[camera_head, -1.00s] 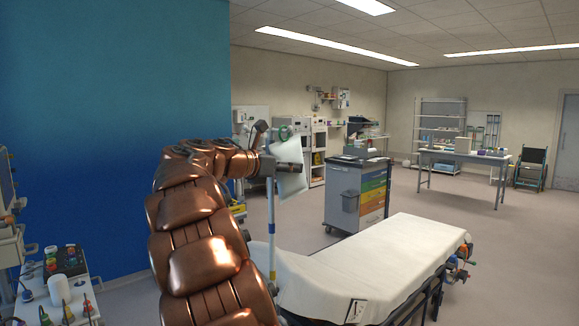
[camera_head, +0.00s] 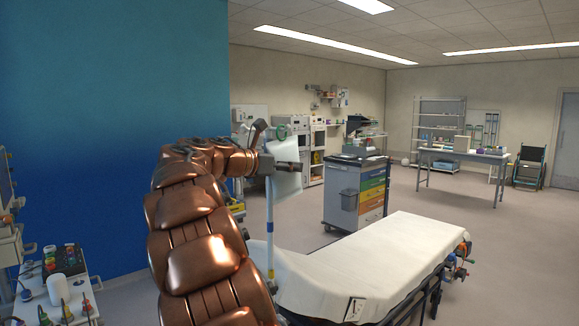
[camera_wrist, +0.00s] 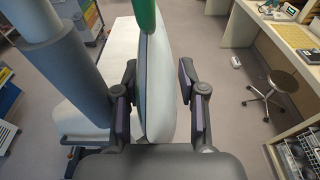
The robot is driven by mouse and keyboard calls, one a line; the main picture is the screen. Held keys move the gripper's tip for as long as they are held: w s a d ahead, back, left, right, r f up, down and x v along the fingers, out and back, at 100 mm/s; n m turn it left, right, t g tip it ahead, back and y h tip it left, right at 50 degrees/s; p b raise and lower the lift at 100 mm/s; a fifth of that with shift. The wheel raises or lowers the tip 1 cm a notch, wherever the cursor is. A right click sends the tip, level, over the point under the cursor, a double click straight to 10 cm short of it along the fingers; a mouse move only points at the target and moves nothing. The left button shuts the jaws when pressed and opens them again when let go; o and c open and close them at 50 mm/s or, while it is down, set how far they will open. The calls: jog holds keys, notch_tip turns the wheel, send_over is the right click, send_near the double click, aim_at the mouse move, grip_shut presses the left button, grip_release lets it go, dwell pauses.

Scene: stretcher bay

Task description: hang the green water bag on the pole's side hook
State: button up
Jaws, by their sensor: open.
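The water bag (camera_head: 287,180) is a pale, flat pouch with a green ring (camera_head: 281,132) above it in the head view. In the wrist view the bag (camera_wrist: 159,85) stands edge-on between my fingers, with a green part (camera_wrist: 145,14) at its top. My gripper (camera_wrist: 161,100) is open, one finger on each side of the bag. The slim blue-grey pole (camera_head: 271,225) rises beside the stretcher, just below my gripper in the head view. A thick grey cylinder (camera_wrist: 68,75) close on the left of the wrist view looks like the pole. I cannot make out the side hook.
A stretcher with a white sheet (camera_head: 375,255) lies below and to the right. A drawer cart (camera_head: 355,195) stands behind it. A blue wall (camera_head: 110,130) is on the left, with an equipment trolley (camera_head: 65,285) in front. A stool (camera_wrist: 280,82) stands right in the wrist view.

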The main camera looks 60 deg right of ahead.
jog(key=v, duration=1.2)
jog(key=s+a+f+m+t+y, duration=0.2)
jog(key=s+a+f+m+y, duration=0.25)
jog(key=a+f, duration=0.6)
jog(key=s+a+f+m+t+y, duration=0.1)
jog(key=s+a+f+m+y, duration=0.45)
jog(key=f, duration=0.75)
jog(key=s+a+f+m+y, duration=0.2)
jog(key=s+a+f, duration=0.5)
jog(key=a, duration=0.5)
jog(key=s+a+f+m+y, duration=0.2)
jog(key=s+a+f, duration=0.5)
jog(key=a, duration=0.4)
jog(key=shift+a+f+m+y, duration=0.4)
jog(key=shift+f+y, duration=0.2)
jog(key=shift+d, duration=0.1)
